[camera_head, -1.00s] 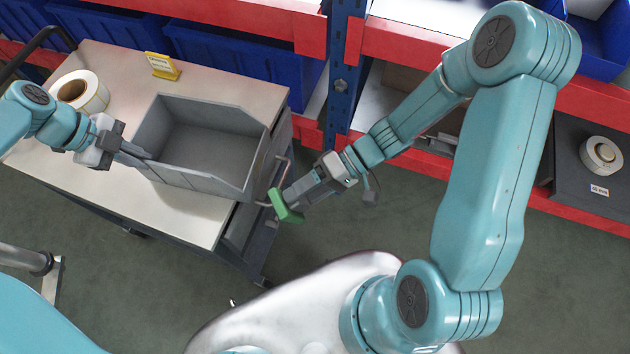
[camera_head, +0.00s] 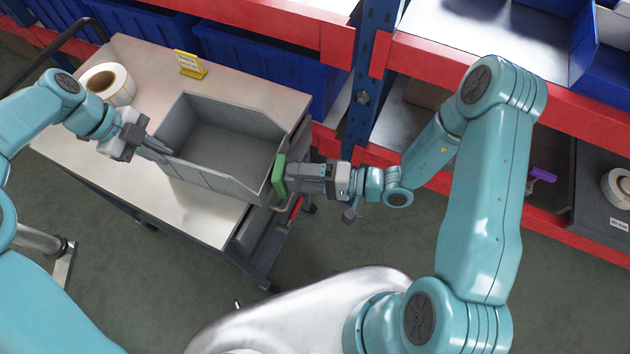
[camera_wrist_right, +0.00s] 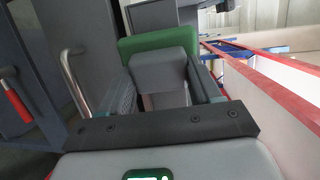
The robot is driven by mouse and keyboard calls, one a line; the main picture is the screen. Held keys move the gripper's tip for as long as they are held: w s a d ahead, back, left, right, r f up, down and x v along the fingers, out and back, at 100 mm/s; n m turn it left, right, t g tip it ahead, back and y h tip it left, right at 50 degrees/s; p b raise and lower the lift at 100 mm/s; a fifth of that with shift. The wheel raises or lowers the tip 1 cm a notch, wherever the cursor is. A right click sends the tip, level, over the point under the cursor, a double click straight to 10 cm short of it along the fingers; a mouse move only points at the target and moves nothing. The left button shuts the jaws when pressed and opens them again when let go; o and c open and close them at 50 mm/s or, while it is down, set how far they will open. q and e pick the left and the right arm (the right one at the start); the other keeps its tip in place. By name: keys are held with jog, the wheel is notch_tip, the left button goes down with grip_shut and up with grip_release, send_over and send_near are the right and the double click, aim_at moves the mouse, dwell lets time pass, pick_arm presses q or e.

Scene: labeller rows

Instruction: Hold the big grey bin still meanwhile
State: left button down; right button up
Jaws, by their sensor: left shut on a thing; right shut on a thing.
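The big grey bin (camera_head: 205,176) is open-topped and stands on the cart's pale top. My left gripper (camera_head: 160,147) is shut on the bin's wall at its left end. My right gripper (camera_head: 288,177) is shut on a grey block with a green plate (camera_head: 279,175) at its front. The green plate is at the bin's right end; I cannot tell whether it touches. In the right wrist view, the green plate (camera_wrist_right: 158,43) stands beyond the fingers, with the grey block (camera_wrist_right: 163,70) between them.
The cart (camera_head: 110,180) also bears a label roll (camera_head: 108,84) and a yellow sign (camera_head: 190,65). Its metal handle (camera_wrist_right: 72,80) shows left in the wrist view. Blue bins (camera_head: 245,55) and red-edged shelves (camera_head: 480,75) stand behind. A purple thing (camera_head: 542,174) lies on the right shelf.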

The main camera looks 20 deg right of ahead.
jog(key=shift+s, duration=0.2)
dwell(0.6)
jog(key=shift+a, duration=0.1)
jog(key=shift+a, duration=0.1)
dwell(0.6)
jog(key=shift+w, duration=0.1)
jog(key=w+d, duration=0.2)
jog(key=shift+w+d, duration=0.1)
jog(key=shift+w, duration=0.3)
jog(key=shift+s, duration=0.1)
jog(key=shift+s+a, duration=1.25)
jog(key=shift+s, duration=0.05)
